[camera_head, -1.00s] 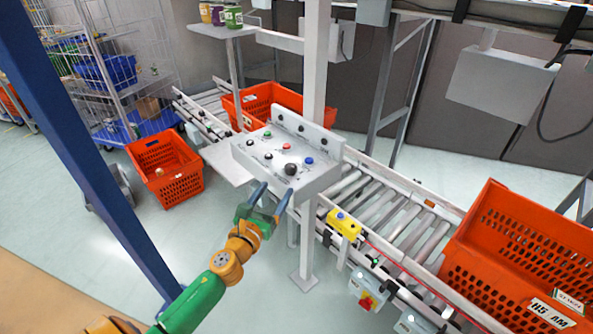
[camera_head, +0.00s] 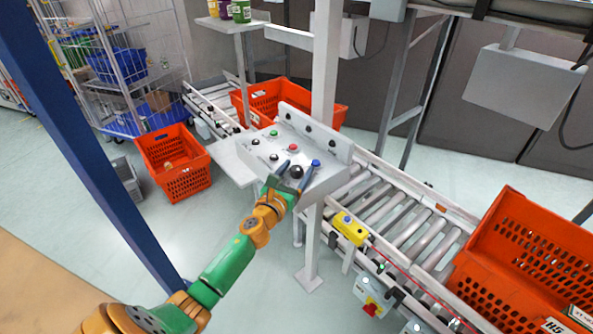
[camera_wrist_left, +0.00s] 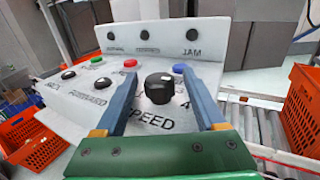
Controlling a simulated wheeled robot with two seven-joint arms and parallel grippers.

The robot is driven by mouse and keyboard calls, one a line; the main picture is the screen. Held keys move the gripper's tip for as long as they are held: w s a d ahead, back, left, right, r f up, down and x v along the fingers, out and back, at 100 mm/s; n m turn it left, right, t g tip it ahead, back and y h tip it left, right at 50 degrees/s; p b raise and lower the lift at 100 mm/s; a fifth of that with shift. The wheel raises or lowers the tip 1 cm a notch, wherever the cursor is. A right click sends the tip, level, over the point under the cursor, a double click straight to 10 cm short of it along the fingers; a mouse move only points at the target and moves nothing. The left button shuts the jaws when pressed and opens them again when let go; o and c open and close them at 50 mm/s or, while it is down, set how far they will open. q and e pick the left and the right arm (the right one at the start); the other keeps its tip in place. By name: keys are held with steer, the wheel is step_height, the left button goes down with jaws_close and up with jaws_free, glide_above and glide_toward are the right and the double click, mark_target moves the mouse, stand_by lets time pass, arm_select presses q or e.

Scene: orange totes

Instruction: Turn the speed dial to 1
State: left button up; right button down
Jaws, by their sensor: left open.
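The speed dial is a black knob (camera_wrist_left: 159,88) on the pale control panel (camera_wrist_left: 80,110), with the word SPEED printed in front of it in the left wrist view. It also shows in the head view (camera_head: 296,172). My left gripper (camera_head: 294,168) is open, its two blue fingers on either side of the knob; in the left wrist view (camera_wrist_left: 158,85) I see gaps between the fingers and the knob. I cannot tell which number the dial points to. My right gripper is not in view.
The panel also carries red (camera_head: 293,147), green (camera_head: 274,133), blue (camera_head: 316,163) and black buttons. An orange tote (camera_head: 525,260) stands on the conveyor; another (camera_head: 175,165) is on the floor at left.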

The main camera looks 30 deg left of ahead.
arm_select(q)
steer(key=shift+r, duration=0.1)
steer(key=shift+c, duration=0.4)
jaws_close()
steer(key=shift+y, duration=0.3)
steer(key=n+g+y+b, duration=0.1)
steer(key=n+y, duration=0.2)
steer(key=shift+d+y+b, duration=0.1)
steer(key=shift+y+b, duration=0.2)
steer(key=shift+y, duration=0.1)
steer(key=n+g+y+b, duration=0.2)
steer(key=y, duration=0.1)
steer(key=shift+f+n+g+y, duration=0.2)
steer(key=shift+n+g+y, duration=0.1)
steer(key=shift+n, duration=0.1)
steer(key=n+g+y+b, duration=0.2)
steer(key=n+g+b, duration=0.1)
steer(key=b, duration=0.2)
steer(key=n+g+y+b, duration=0.2)
steer(key=g+y+b, duration=0.1)
steer(key=g+b, duration=0.1)
steer(key=shift+n+g+b, duration=0.3)
steer(key=shift+n+b, duration=0.1)
steer(key=shift+b, duration=0.05)
steer(key=shift+r+n+g+y+b, duration=0.15)
steer(key=shift+n+g+y+b, duration=0.35)
steer(key=shift+b, duration=0.45)
